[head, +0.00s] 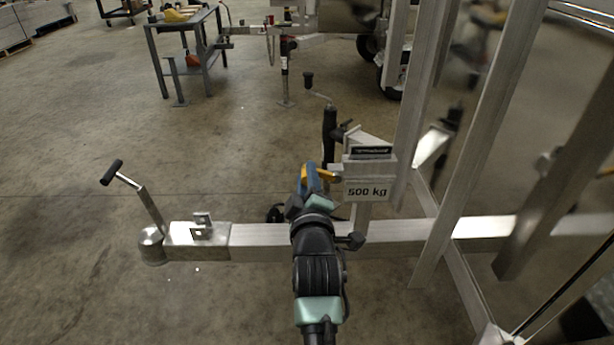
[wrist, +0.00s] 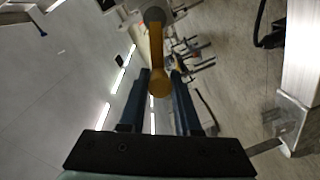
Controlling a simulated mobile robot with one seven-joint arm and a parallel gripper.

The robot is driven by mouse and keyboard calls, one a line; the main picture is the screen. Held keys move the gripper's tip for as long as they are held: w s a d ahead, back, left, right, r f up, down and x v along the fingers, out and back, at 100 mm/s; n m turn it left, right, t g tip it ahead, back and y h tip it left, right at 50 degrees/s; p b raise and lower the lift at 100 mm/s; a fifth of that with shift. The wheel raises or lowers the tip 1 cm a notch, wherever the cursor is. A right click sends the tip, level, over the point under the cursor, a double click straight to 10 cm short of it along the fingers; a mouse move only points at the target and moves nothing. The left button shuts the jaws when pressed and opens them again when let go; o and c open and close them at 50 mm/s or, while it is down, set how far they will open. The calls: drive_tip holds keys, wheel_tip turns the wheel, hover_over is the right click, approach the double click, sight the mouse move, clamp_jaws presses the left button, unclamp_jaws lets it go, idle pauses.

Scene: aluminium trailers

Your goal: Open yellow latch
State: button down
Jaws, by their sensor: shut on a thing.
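The yellow latch (head: 326,174) is a short lever beside the winch post, left of the "500 kg" plate (head: 367,190). In the wrist view the latch (wrist: 157,50) comes down from a grey pivot at the top, and its rounded end lies between my two blue fingers. My gripper (wrist: 161,80) is shut on the latch near that rounded end. In the head view my gripper (head: 312,176) covers part of the latch, and my wrist hides the bar below it.
The aluminium drawbar (head: 265,236) runs across below, with a black-handled lever (head: 150,212) at its left end. A black-handled crank (head: 328,130) stands behind the plate. Slanted trailer beams (head: 480,150) block the right. Open floor lies to the left.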

drive_tip(key=shift+f, duration=0.15)
drive_tip(key=c, duration=0.6)
unclamp_jaws()
drive_tip(key=shift+c, duration=0.2)
drive_tip(key=s+p, duration=0.2)
drive_tip(key=s, duration=1.1)
drive_tip(key=shift+d+r+p, duration=0.15)
drive_tip(key=shift+r+p, duration=0.25)
drive_tip(key=shift+r, duration=0.05)
wheel_tip(320, 180, up, 29)
drive_tip(key=s+a+m+t, duration=0.2)
drive_tip(key=m+t, duration=0.3)
drive_tip(key=t, duration=0.1)
drive_tip(key=s+r+m+t, duration=0.2)
drive_tip(key=s+r+m, duration=0.3)
drive_tip(key=r, duration=0.4)
drive_tip(key=s+r+m+t, duration=0.3)
drive_tip(key=s+r, duration=0.5)
wheel_tip(320, 180, up, 34)
drive_tip(key=w+p, duration=0.1)
drive_tip(key=p, duration=3.3)
drive_tip(key=shift+w+n+g+p, duration=0.35)
drive_tip(key=shift+w+n+g, duration=0.05)
